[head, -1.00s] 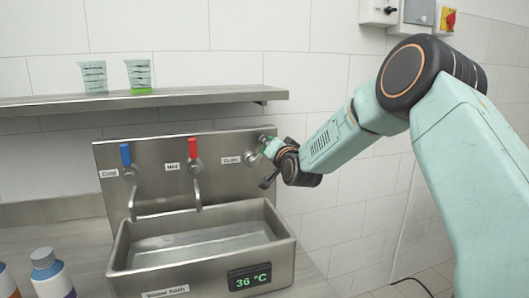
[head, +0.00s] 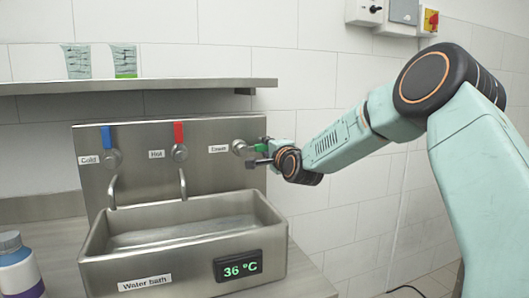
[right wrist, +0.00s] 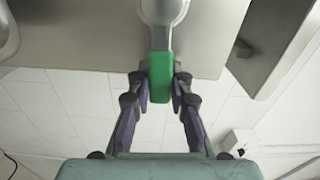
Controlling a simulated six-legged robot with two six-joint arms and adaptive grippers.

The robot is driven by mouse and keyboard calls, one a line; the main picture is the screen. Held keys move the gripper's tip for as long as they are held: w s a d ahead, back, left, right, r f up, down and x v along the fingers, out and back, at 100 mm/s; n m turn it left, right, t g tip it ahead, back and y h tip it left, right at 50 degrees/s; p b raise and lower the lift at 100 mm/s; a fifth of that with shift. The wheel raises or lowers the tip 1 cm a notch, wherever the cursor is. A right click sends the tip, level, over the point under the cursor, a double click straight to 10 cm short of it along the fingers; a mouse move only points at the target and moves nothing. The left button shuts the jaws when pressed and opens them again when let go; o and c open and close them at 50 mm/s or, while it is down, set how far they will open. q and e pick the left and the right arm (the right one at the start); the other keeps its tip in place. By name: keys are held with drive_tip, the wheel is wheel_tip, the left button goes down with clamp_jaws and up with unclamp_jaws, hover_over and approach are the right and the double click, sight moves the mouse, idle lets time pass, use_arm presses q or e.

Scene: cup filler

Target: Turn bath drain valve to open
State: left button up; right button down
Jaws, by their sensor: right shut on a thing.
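The drain valve (head: 240,147) is a round metal fitting at the right of the steel back panel, next to its label. Its green handle (head: 261,147) points right, roughly level, towards my arm. In the right wrist view the green handle (right wrist: 160,72) hangs from the metal valve body (right wrist: 163,14). My right gripper (head: 267,152) is shut on the handle, with a finger on each side of it, as the right wrist view shows. The fingers partly hide the handle in the head view. The water bath (head: 108,238) sits below. My left gripper is not in view.
The cold tap (head: 112,158) with a blue handle and the hot tap (head: 179,151) with a red handle are left of the valve. A shelf (head: 190,86) holding two beakers is above. A bottle (head: 18,268) stands front left. The display (head: 238,267) reads 36 °C.

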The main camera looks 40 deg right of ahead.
drive_tip(key=shift+f+m+b, duration=0.35)
drive_tip(key=shift+f+m, duration=0.05)
drive_tip(key=shift+f, duration=0.05)
drive_tip(key=c, duration=1.7)
unclamp_jaws()
drive_tip(key=shift+f, duration=0.1)
drive_tip(key=o, duration=0.4)
drive_tip(key=shift+s+d+r, duration=0.1)
drive_tip(key=shift+s+r, duration=0.1)
drive_tip(key=shift+s, duration=0.05)
drive_tip(key=shift+o, duration=0.5)
drive_tip(key=shift+w, duration=0.1)
drive_tip(key=shift+w, duration=0.1)
drive_tip(key=v, duration=1.2)
